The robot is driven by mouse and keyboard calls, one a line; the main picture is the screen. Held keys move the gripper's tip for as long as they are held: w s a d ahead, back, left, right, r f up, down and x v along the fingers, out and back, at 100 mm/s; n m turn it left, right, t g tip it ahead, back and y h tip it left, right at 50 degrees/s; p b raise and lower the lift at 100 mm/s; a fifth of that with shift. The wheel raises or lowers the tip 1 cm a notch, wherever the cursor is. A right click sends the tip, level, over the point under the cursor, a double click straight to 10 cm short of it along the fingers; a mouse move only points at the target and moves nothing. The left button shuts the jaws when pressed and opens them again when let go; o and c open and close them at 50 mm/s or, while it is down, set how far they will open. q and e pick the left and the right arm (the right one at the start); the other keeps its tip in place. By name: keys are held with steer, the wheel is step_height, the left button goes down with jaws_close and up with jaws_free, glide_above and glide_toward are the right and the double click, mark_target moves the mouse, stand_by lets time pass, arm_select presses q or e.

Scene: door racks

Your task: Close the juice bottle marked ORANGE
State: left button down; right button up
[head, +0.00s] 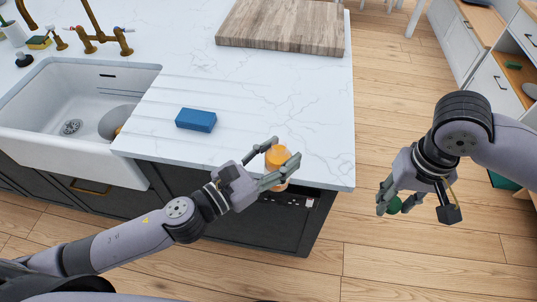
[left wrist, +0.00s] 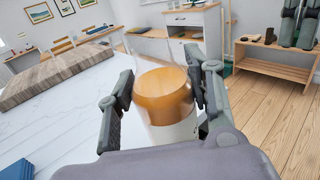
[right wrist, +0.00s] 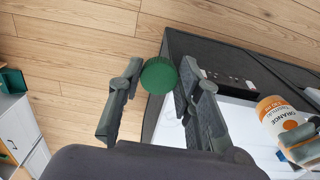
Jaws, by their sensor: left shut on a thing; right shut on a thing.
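The ORANGE juice bottle (head: 278,158) is at the right front corner of the white counter, with orange juice inside. My left gripper (head: 276,163) is shut around its body; the left wrist view shows the bottle (left wrist: 165,95) between both fingers. My right gripper (head: 391,208) is shut on a green cap (right wrist: 159,76), held over the floor to the right of the counter, apart from the bottle. The cap (head: 394,205) is partly hidden by the fingers in the head view.
A blue sponge (head: 196,120) lies on the counter left of the bottle. A wooden board (head: 283,27) lies at the back. A white sink (head: 75,125) is at the left. Wooden floor (head: 385,262) is open right of the counter (head: 335,150).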

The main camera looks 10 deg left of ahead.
stand_by(0.3)
steer(key=w+a+r, duration=0.3)
steer(key=a, duration=0.3)
steer(key=w+a+r, duration=0.3)
steer(key=a+r, duration=0.1)
steer(key=a, duration=0.2)
step_height(320, 180, up, 7)
steer(key=m, duration=0.1)
glide_above(279, 147)
steer(key=shift+f, duration=0.1)
steer(key=shift+f, duration=0.1)
steer(key=shift+f, duration=1.95)
steer(key=shift+s, duration=0.1)
steer(key=shift+f, duration=0.85)
steer(key=shift+f, duration=0.55)
